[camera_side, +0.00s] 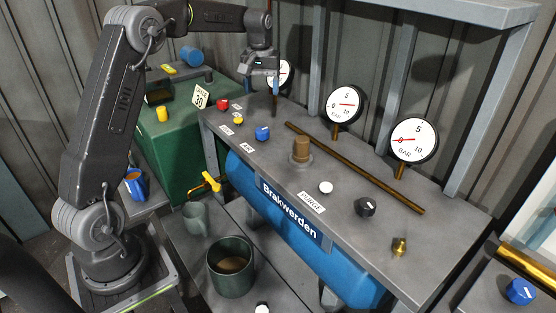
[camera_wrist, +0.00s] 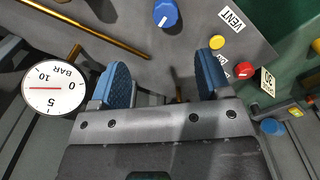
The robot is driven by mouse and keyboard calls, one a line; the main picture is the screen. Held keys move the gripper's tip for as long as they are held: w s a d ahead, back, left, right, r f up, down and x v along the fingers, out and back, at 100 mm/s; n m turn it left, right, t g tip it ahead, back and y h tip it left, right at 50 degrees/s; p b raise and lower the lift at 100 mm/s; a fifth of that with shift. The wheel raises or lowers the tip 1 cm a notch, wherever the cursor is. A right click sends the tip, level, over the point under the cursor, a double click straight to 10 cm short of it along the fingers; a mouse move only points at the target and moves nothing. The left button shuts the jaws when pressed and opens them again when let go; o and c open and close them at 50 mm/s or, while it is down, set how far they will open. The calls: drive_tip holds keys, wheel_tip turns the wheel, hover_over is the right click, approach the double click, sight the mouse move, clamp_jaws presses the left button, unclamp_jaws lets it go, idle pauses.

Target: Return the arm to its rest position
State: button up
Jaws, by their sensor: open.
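My gripper (camera_side: 265,74) hangs high over the far left end of the grey panel in the side view, pointing down beside the back gauges. In the wrist view my gripper (camera_wrist: 159,82) shows two blue-padded fingers spread wide apart, with nothing between them. My arm is raised, its upper link rising from the base at the left and its forearm reaching right along the top. No jerry can is clearly seen in either view.
The grey panel (camera_side: 385,245) carries a blue knob (camera_side: 263,133), a black knob (camera_side: 366,207), a brown pipe (camera_side: 350,165) and dial gauges (camera_side: 413,139). A blue tank (camera_side: 340,268) lies below. A green box (camera_side: 200,135) stands left.

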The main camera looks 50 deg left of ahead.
drive_tip(key=s+d+r+m+t, duration=0.1)
drive_tip(key=s+d+r+m, duration=0.1)
drive_tip(key=s+d+r, duration=0.4)
drive_tip(key=s+d+r+m+t, duration=0.2)
drive_tip(key=s+d, duration=0.3)
drive_tip(key=d, duration=0.3)
drive_tip(key=s+d+f+m+t, duration=0.1)
drive_tip(key=s+d, duration=0.3)
drive_tip(key=s, duration=0.4)
drive_tip(key=s+d+f+m+t, duration=0.1)
drive_tip(key=s+d+f+m, duration=0.2)
drive_tip(key=s, duration=0.6)
drive_tip(key=shift+d+f+m, duration=0.4)
drive_tip(key=shift+d+f, duration=0.15)
drive_tip(key=shift+d, duration=0.65)
